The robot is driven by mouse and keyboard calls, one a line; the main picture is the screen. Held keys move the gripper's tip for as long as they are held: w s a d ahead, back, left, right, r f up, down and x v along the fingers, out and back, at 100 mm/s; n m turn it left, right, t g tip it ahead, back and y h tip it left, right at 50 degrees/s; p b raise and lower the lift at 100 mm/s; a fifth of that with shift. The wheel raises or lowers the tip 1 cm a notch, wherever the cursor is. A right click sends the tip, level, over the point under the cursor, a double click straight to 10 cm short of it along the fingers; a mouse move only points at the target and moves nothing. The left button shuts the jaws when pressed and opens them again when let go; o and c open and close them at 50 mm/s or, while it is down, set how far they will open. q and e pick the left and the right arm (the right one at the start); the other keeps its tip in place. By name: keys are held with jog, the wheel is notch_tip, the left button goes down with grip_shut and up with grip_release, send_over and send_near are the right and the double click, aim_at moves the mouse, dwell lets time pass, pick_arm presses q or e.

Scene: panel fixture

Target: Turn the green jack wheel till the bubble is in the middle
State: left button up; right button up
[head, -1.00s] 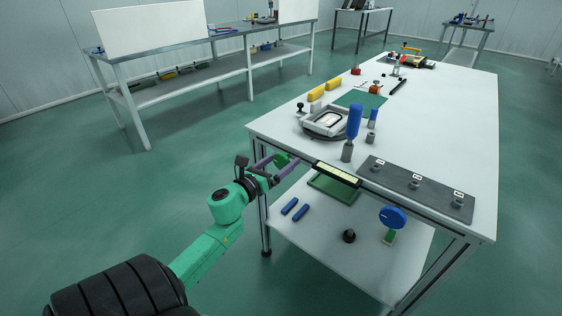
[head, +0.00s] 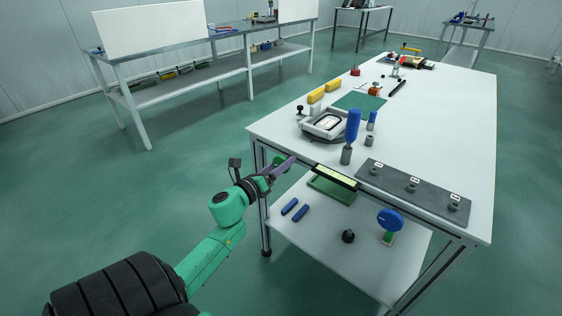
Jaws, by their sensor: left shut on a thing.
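My left gripper (head: 281,167) is at the table's front left edge, its purple fingers shut on the green jack wheel (head: 277,160). Only a small green part of the wheel shows; the fingers hide most of it. The level vial (head: 336,176), a pale yellow-green window in a black frame, is on the table's front edge to the right of the gripper. The bubble is too small to make out, so I cannot tell where it stands. My right gripper is not in view.
The white table (head: 440,120) carries a blue-handled tool (head: 352,127), a grey framed device (head: 325,124) and a dark plate (head: 412,190) with labelled knobs. The lower shelf holds a blue disc (head: 390,219) and blue rods (head: 300,213).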

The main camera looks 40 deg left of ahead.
pick_arm(q)
jog(key=shift+n, duration=0.5)
jog(key=shift+r+n+p, duration=0.1)
jog(key=shift+n+p, duration=0.3)
jog(key=shift+n, duration=0.1)
jog(key=n+p, duration=0.3)
jog(key=n, duration=0.2)
jog(key=n+p, duration=0.3)
jog(key=n, duration=0.2)
jog(key=shift+n, duration=0.4)
jog(key=n+p, duration=0.2)
jog(key=n, duration=0.1)
jog(key=shift+n, duration=0.3)
jog(key=n+p, duration=0.2)
jog(key=n, duration=0.1)
jog(key=shift+f+n, duration=0.2)
jog(key=shift+n, duration=0.1)
jog(key=n+p, duration=0.1)
jog(key=n, duration=0.1)
jog(key=n+p, duration=0.1)
jog(key=n, duration=0.2)
jog(key=shift+f+n+p, duration=0.2)
jog(key=shift+n+p, duration=0.1)
jog(key=shift+p, duration=0.05)
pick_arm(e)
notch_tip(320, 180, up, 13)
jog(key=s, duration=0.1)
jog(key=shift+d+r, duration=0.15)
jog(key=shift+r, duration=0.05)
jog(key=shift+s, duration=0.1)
